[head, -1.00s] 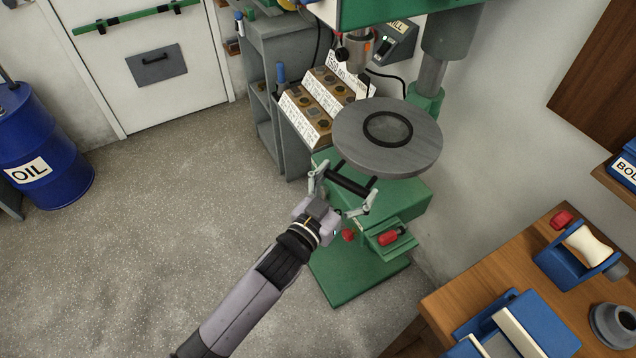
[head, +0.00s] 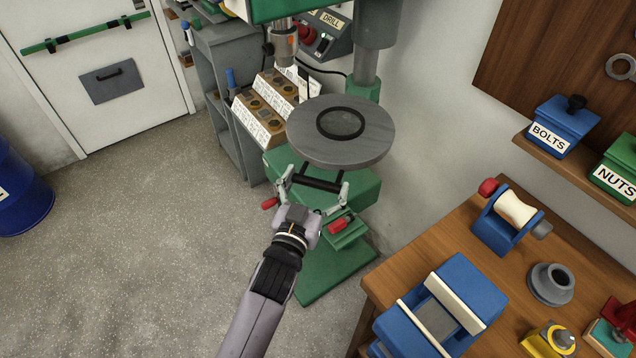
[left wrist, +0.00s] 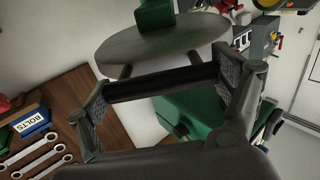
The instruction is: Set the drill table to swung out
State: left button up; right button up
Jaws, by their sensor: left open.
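The drill table is a round grey disc (head: 355,145) with a dark ring on top, standing out in front of the green drill column. It also shows in the left wrist view (left wrist: 160,47). A black handle bar (head: 321,184) on two short arms juts from its near edge; the bar (left wrist: 160,84) spans the left wrist view. My left gripper (head: 313,195) is open at the handle, with one finger near each end of the bar. I cannot tell whether the fingers touch it. My right gripper is not in view.
The drill chuck (head: 284,45) hangs behind the table, to its left. A grey shelf (head: 215,85) and a labelled block rack (head: 262,122) stand at the left. A wooden bench (head: 400,270) with a blue vise (head: 455,300) is at the right. Open floor lies at the left.

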pick_arm(q)
jog(key=shift+o, duration=1.2)
jog(key=shift+w, duration=0.1)
pick_arm(e)
jog(key=shift+d, duration=0.4)
jog(key=shift+d, duration=0.1)
pick_arm(q)
jog(key=v, duration=1.2)
pick_arm(e)
jog(key=shift+s+a, duration=0.1)
jog(key=shift+a, duration=0.1)
